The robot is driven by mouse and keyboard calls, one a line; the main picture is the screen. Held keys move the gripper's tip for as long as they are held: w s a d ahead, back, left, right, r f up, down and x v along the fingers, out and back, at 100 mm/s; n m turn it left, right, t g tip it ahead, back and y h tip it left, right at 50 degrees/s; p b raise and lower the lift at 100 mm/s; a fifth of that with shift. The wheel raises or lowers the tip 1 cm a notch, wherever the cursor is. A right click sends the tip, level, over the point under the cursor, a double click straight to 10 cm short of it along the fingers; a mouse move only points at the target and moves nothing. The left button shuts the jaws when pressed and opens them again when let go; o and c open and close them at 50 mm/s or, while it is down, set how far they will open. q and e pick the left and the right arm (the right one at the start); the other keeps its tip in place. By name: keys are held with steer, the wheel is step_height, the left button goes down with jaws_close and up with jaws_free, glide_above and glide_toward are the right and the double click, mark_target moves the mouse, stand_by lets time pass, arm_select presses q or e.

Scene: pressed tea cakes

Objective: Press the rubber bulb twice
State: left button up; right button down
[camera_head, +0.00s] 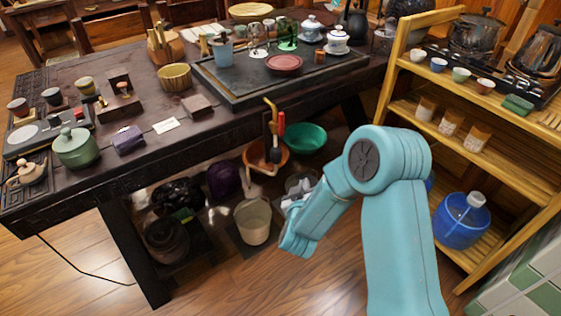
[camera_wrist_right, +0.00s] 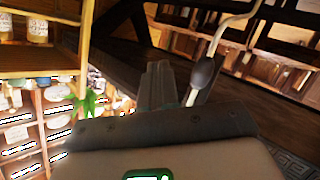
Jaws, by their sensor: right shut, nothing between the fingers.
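The rubber bulb (camera_wrist_right: 205,73) shows in the right wrist view as a dark grey oval on a pale, curved tube. It appears just right of my right gripper's fingers (camera_wrist_right: 161,84), and I cannot tell whether they touch. The fingers are together with nothing between them. In the head view my right gripper (camera_head: 300,184) is a small grey and white shape beyond my teal forearm, partly hidden by it and close to the table's front side. My left gripper is not in view.
The dark tea table (camera_head: 140,190) carries a tea tray (camera_head: 235,92), cups and pots. Below it are a pale bucket (camera_head: 252,222) and a green basin (camera_head: 305,138). A wooden shelf (camera_head: 500,175) with a blue water jug (camera_head: 460,222) stands at right.

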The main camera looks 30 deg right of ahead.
glide_toward(283, 159)
steer(key=shift+w+d+f+p, duration=0.1)
steer(key=shift+w+d+f, duration=0.2)
steer(key=shift+w+d, duration=0.3)
steer(key=shift+w+d+f+p, duration=0.1)
steer(key=shift+w+d+f, duration=0.25)
steer(key=shift+d, duration=0.45)
steer(key=shift+w+d+f+p, duration=0.1)
steer(key=shift+w+d+f, duration=0.2)
steer(key=shift+w+d, duration=0.3)
steer(key=shift+d, duration=0.1)
stand_by(0.7)
steer(key=shift+w, duration=0.35)
steer(key=shift+w, duration=0.65)
stand_by(0.8)
steer(key=shift+s, duration=1.1)
steer(key=shift+s+d, duration=0.2)
steer(key=shift+s, duration=2.3)
